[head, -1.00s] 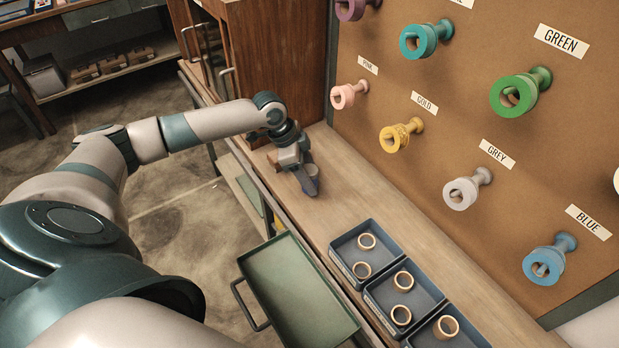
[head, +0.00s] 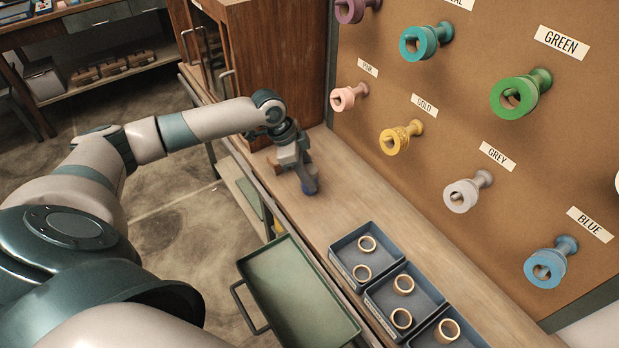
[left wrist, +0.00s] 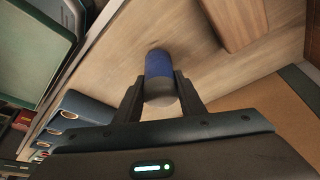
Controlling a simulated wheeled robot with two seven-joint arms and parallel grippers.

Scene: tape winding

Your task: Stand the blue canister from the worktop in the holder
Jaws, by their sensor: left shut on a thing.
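My left gripper (head: 305,178) is low over the worktop (head: 345,190), beyond the dark trays. It is shut on the blue canister (left wrist: 158,64), which shows in the left wrist view between the two fingers, with a blue end and a grey part. In the head view only a small dark-blue bit of the canister (head: 309,189) shows below the fingers. I cannot tell whether it touches the worktop. A brown wooden block (head: 274,161), possibly the holder, stands just behind the gripper and is partly hidden by it; a wooden block also shows in the left wrist view (left wrist: 237,20).
Dark trays (head: 341,246) with tan rings stand along the worktop's near part. A green open drawer or tray (head: 290,295) juts out in front. A pegboard (head: 455,110) with labelled coloured spools rises at the right, and a wooden cabinet (head: 270,60) stands at the back.

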